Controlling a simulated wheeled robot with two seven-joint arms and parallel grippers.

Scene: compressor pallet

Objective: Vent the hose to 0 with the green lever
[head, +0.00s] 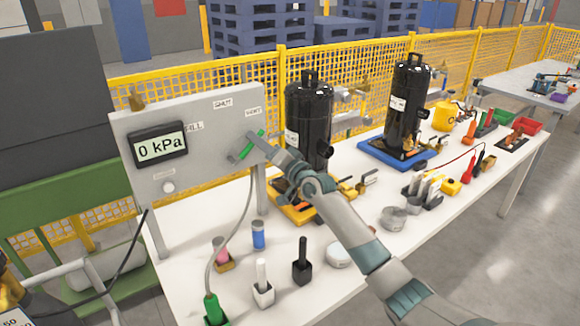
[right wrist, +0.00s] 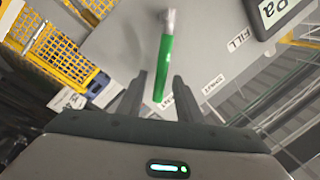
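The green lever (head: 251,146) is on the front of the grey panel (head: 213,112), below the VENT label (head: 253,112). In the right wrist view the lever (right wrist: 164,65) points from its pivot toward the partly hidden VENT label. My right gripper (head: 259,141) is at the lever; in its wrist view the fingers (right wrist: 160,85) are apart, with the lever's free end between them and gaps at both sides. The display (head: 160,147) reads 0 kPa. The grey hose (head: 234,215) hangs from the panel down to a green-handled fitting (head: 212,307). My left gripper is not in view.
Black compressors (head: 308,110) stand on the white table (head: 190,285) right of the panel, close to my right arm. Small bottles and black and white holders (head: 302,268) stand in front. A yellow mesh fence (head: 455,65) runs behind.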

